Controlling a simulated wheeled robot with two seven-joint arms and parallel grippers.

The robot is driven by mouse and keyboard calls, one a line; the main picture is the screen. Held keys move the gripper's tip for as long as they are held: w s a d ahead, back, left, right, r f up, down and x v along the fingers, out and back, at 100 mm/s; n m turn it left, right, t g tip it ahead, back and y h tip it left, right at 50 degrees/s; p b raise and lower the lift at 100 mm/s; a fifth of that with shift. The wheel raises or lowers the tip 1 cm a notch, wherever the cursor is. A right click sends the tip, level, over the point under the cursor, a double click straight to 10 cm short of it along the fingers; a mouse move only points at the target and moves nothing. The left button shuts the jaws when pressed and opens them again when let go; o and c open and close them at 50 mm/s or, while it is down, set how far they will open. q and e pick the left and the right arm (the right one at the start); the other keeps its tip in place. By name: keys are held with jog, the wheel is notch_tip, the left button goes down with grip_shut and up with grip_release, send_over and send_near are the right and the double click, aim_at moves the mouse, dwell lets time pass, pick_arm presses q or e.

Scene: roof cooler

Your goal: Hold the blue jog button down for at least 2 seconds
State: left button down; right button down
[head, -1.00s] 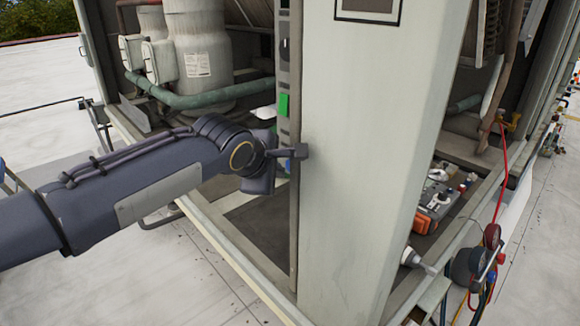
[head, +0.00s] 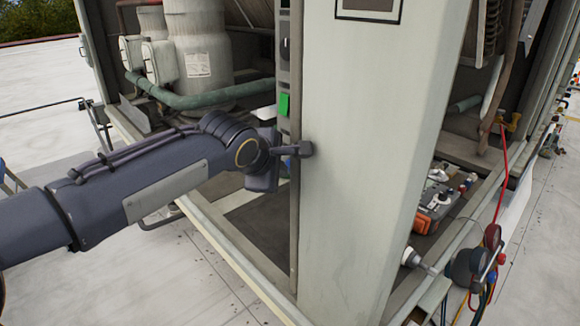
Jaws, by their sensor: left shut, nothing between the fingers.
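My right gripper is out of view.
Compressor tanks (head: 197,60) and a green pipe (head: 200,97) stand in the open bay at left. An orange-and-grey tool case (head: 436,208) sits in the right bay. Gauges (head: 468,266) with a red hose (head: 504,170) hang at the front right. Pale roof lies around.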

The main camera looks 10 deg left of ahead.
pick_arm(q)
jog(key=shift+w+d+r, duration=0.1)
jog(key=shift+w+r, duration=0.05)
jog(key=shift+r, duration=0.1)
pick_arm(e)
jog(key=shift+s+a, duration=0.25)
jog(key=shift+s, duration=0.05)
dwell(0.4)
pick_arm(q)
jog(key=shift+d, duration=0.2)
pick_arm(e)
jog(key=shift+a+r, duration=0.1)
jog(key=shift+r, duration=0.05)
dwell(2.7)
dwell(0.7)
pick_arm(q)
jog(key=shift+f+b, duration=0.2)
jog(key=shift+b, duration=0.3)
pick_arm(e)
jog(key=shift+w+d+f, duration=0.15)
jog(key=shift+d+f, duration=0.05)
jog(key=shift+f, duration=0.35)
pick_arm(q)
jog(key=shift+a, duration=0.15)
